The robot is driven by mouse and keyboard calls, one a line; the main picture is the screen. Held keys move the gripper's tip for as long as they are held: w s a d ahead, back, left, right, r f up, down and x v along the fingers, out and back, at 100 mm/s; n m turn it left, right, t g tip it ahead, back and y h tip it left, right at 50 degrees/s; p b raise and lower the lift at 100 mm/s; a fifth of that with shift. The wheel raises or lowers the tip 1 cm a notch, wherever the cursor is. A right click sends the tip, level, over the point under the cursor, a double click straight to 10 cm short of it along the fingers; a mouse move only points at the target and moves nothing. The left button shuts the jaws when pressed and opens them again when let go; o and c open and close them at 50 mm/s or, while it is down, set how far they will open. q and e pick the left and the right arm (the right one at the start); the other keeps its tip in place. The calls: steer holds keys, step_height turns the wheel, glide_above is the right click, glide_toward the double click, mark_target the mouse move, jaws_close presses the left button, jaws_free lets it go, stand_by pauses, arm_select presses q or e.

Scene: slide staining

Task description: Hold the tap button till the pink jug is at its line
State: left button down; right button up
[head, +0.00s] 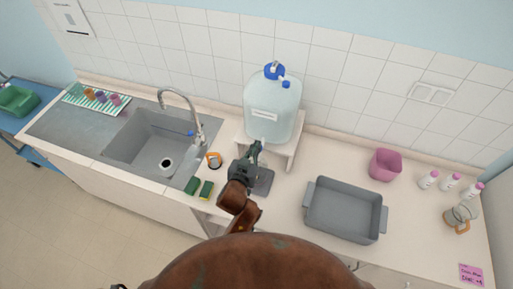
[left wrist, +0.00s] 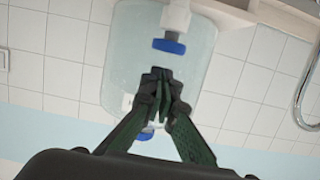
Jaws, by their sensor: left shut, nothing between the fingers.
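The pink jug (head: 385,165) stands on the counter right of the water container, away from the tap. The large clear water container (head: 272,105) sits on a white stand (head: 292,150). Its blue tap (left wrist: 168,46) shows in the left wrist view, which is upside down. My left gripper (head: 257,148) is shut and empty in front of the container's lower part, and hides the tap in the head view. In the left wrist view its fingertips (left wrist: 159,80) lie close to the blue tap in the picture; I cannot tell if they touch. My right gripper is out of view.
A dark grey pad (head: 264,182) lies below my left gripper. A grey tub (head: 345,210) is to the right, with white bottles (head: 450,182) and a glass jug (head: 460,215) beyond. The sink (head: 150,143), an orange mug (head: 214,160) and sponges (head: 206,190) are left.

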arm_select(q)
steer(key=shift+f, duration=0.85)
steer(key=shift+s, duration=0.1)
